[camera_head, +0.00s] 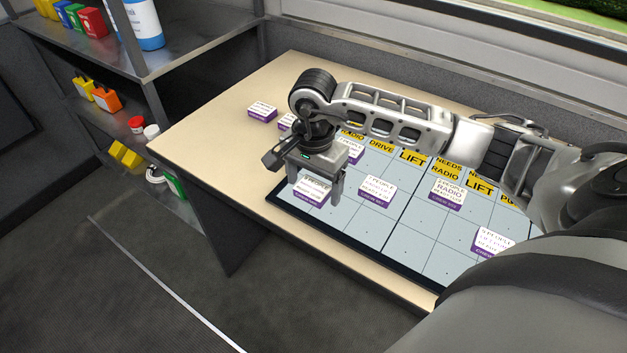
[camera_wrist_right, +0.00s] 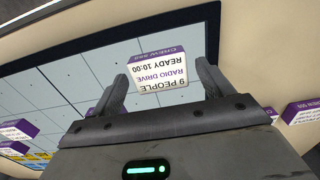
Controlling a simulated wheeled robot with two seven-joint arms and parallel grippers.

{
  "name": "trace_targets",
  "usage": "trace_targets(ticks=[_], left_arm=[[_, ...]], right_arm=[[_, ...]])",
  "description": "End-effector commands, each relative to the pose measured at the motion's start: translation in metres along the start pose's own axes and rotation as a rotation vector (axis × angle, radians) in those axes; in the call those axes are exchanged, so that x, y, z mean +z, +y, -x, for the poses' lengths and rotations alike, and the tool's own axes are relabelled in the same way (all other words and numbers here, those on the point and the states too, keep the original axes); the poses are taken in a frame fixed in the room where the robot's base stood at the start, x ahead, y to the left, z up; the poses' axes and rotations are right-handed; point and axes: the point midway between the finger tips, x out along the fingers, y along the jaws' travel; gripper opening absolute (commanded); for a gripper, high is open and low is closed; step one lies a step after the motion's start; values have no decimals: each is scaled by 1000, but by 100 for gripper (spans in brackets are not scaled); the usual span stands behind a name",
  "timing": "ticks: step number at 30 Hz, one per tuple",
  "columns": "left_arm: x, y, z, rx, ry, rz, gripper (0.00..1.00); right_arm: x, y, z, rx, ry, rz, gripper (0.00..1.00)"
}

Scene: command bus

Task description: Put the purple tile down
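A white tile with a purple edge band (camera_head: 309,190) lies at the near left corner of the grey board (camera_head: 408,243). It reads 9 people, radio drive, in the right wrist view (camera_wrist_right: 158,70). My right gripper (camera_head: 316,188) points down over this tile. Its fingers are spread on either side of the tile, with a small gap showing at each side in the wrist view. The gripper is open and the tile appears to lie flat on the board. My left gripper is not in view.
Other purple-banded tiles stand on the board, such as one beside the gripper (camera_head: 376,191) and one farther right (camera_head: 447,193). More tiles (camera_head: 262,112) lie on the beige table (camera_head: 222,127) beyond the board. A metal shelf (camera_head: 190,48) stands left.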

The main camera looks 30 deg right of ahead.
Motion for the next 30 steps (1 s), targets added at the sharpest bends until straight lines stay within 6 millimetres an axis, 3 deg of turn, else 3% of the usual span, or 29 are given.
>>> trace_targets(ticks=[7, 21, 30], left_arm=[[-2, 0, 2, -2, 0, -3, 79], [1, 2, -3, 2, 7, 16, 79], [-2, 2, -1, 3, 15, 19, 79]], right_arm=[[0, -1, 10, -4, 1, 0, 79], [0, -1, 103, -4, 2, 0, 79], [0, 0, 124, 0, 0, 0, 79]])
